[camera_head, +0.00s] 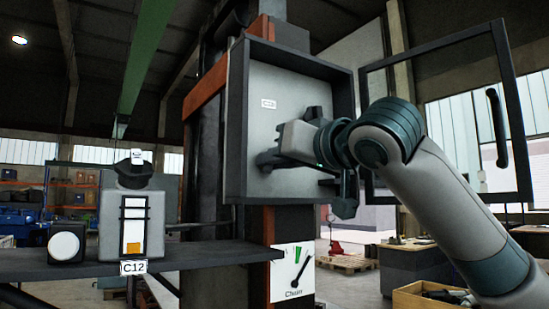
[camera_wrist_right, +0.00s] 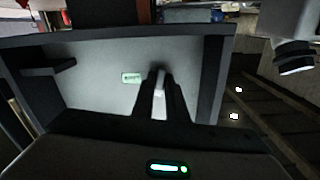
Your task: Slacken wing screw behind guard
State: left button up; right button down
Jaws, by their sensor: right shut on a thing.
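An open-fronted grey cabinet (camera_head: 290,65) stands on the column in the head view. Its framed clear door, the guard (camera_head: 435,52), is swung open to the right. My right gripper (camera_head: 262,160) reaches into the cabinet, with its fingers near the back wall. In the right wrist view the two dark fingers (camera_wrist_right: 160,80) are close together on a small pale piece (camera_wrist_right: 160,82), apparently the wing screw. Its shape is mostly hidden by the fingers, and I cannot make it out in the head view. My left gripper is not in view.
A small label (camera_head: 268,103) is on the cabinet's back wall. The door's dark handle (camera_head: 497,128) is right of my arm. A shelf (camera_head: 200,257) at left bears a grey unit (camera_head: 112,235) and a round white-faced button (camera_head: 65,246). A sign (camera_head: 293,275) hangs below the cabinet.

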jog(key=shift+n+p, duration=0.45)
jog(key=shift+n, duration=0.65)
jog(key=shift+f+n, duration=0.15)
jog(key=shift+n, duration=0.45)
jog(key=shift+n+p, duration=0.9)
jog(key=shift+n, duration=0.3)
jog(key=c, duration=1.9)
grip_release()
jog(key=shift+o, duration=1.4)
jog(key=shift+s, duration=0.1)
